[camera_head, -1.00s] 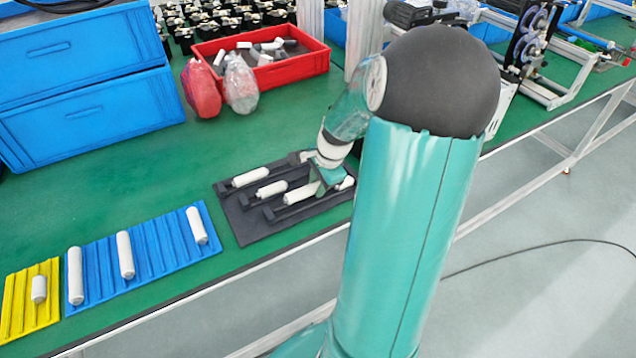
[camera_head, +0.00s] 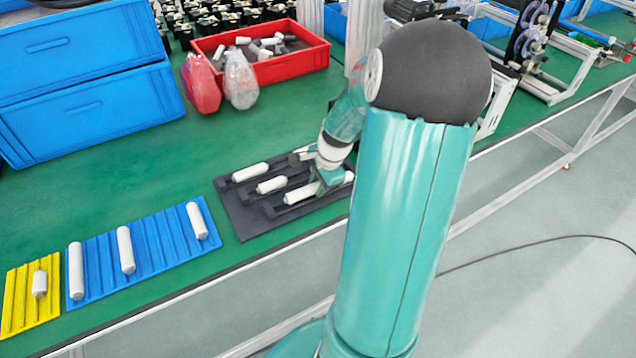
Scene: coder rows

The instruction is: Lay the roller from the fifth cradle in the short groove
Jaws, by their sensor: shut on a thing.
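A dark cradle board (camera_head: 240,220) lies on the bench and bears several white rollers. Rollers show at its back left (camera_head: 250,172), left middle (camera_head: 271,185) and front (camera_head: 299,194). A further roller (camera_head: 348,177) shows in part at the right, beside my arm. My gripper (camera_head: 322,186) is down at the front of the board and shut on a roller; its fingertips are too small and covered to tell which one. A blue grooved tray (camera_head: 152,243) holds three upright-lying rollers in separate grooves. A smaller yellow grooved tray (camera_head: 17,300) holds one short roller (camera_head: 39,284).
Stacked blue crates (camera_head: 90,115) stand at the back left. A red bin (camera_head: 300,65) of parts and red and clear bags (camera_head: 201,85) are behind the board. Green bench top (camera_head: 130,185) is clear between crates and trays. My upper arm hides the bench to the right.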

